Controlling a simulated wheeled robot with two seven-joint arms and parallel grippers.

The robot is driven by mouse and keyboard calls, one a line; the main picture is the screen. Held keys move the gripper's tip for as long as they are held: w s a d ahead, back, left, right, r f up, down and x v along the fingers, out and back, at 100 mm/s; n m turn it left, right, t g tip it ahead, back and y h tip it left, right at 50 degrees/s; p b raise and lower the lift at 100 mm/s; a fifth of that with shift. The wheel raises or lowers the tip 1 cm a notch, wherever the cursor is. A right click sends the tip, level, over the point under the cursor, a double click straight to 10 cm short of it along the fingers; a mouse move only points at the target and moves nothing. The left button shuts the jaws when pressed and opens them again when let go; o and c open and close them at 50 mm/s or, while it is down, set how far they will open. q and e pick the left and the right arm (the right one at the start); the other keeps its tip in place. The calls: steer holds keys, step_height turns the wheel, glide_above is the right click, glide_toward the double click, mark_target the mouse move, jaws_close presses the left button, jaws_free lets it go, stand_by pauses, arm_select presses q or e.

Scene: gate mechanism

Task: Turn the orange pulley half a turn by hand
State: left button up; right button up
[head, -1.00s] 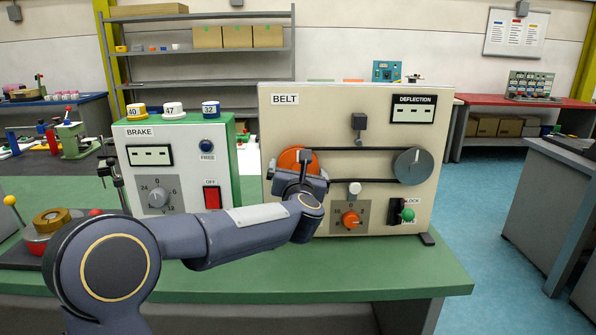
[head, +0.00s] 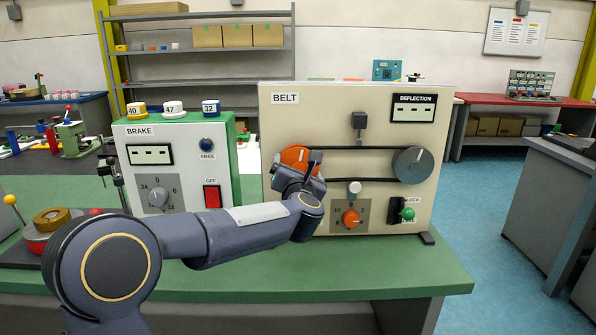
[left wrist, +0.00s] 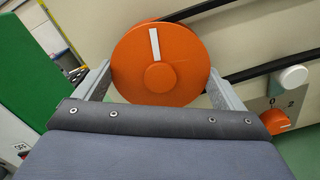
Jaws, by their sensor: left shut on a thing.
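The orange pulley (head: 292,157) is at the left of the cream BELT panel, partly hidden behind my left gripper (head: 298,166). In the left wrist view the pulley (left wrist: 180,72) is a round disc with a raised hub and a white mark above the hub. My left gripper (left wrist: 160,86) has one finger on each side of its rim and is shut on it. The black belt (head: 355,149) runs from it to the grey pulley (head: 413,166) at the right. My right gripper is not in view.
Below the belt are a white knob (head: 355,187), an orange dial (head: 351,218) and a green-knobbed lock lever (head: 407,214). A dark block (head: 359,121) sits above the belt. The green BRAKE box (head: 222,128) stands left. The green bench front is mostly clear, apart from my arm.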

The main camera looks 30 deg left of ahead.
arm_select(q)
steer(key=m, duration=0.4)
steer(key=shift+r+m+p, duration=0.1)
steer(key=shift+m+p, duration=0.2)
steer(key=shift+p, duration=0.1)
steer(key=m+p, duration=0.1)
steer(key=m, duration=0.3)
steer(key=shift+m, duration=0.3)
steer(key=m+p, duration=0.2)
steer(key=m, duration=0.2)
steer(key=shift+r+m, duration=0.1)
steer(key=shift+m, duration=0.2)
steer(key=m+p, duration=0.3)
steer(key=m, duration=0.2)
steer(key=m+p, duration=0.3)
steer(key=m, duration=0.3)
steer(key=shift+m+p, duration=0.4)
steer(key=m+p, duration=0.3)
steer(key=m, duration=0.2)
steer(key=shift+d, duration=0.1)
steer(key=m+p, duration=0.2)
steer(key=m, duration=0.2)
steer(key=shift+m, duration=0.4)
steer(key=shift+f+m+p, duration=0.2)
steer(key=shift+m+p, duration=0.7)
steer(key=shift+m, duration=0.5)
